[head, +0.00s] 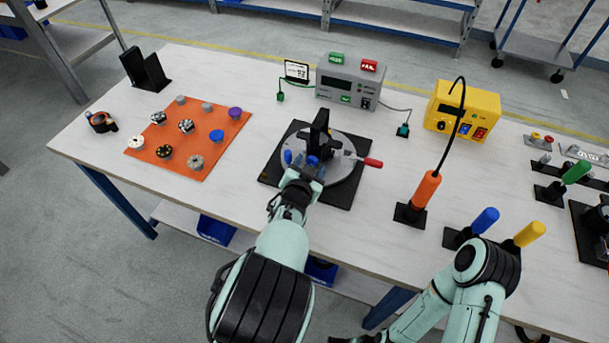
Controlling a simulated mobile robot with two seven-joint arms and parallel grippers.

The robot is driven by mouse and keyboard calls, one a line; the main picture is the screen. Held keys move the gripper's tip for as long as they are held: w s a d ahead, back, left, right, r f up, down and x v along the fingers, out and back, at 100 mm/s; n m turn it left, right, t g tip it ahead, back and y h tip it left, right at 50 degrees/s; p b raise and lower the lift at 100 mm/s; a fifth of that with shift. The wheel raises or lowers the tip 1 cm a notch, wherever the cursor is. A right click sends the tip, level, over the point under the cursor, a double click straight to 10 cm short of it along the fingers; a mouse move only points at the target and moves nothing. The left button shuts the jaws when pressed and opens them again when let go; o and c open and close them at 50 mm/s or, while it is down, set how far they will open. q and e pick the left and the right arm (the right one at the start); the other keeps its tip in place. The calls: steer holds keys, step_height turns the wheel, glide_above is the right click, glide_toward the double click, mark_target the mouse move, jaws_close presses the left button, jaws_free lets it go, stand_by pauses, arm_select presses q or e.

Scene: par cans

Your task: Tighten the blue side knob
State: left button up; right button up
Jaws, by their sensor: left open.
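A dark fixture (320,132) stands upright on a round grey plate (345,172), which sits on a black base mat at the table's middle. The blue side knob (312,160) is on the near side of the fixture, small and partly hidden by my gripper. My left gripper (304,164) reaches in from the near side, open, with its blue-tipped fingers around or close beside the knob. I cannot tell whether they touch it. The fingers of my right gripper do not show; my right arm is folded at the lower right.
A red-handled tool (372,162) sticks out right of the fixture. Behind are a grey test box (350,82) and a yellow unit (462,110). An orange driver (425,190) stands right. An orange mat (190,140) with several knobs lies left.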

arm_select(q)
steer(key=p+v, duration=0.2)
steer(key=v, duration=1.1)
steer(key=shift+p, duration=0.35)
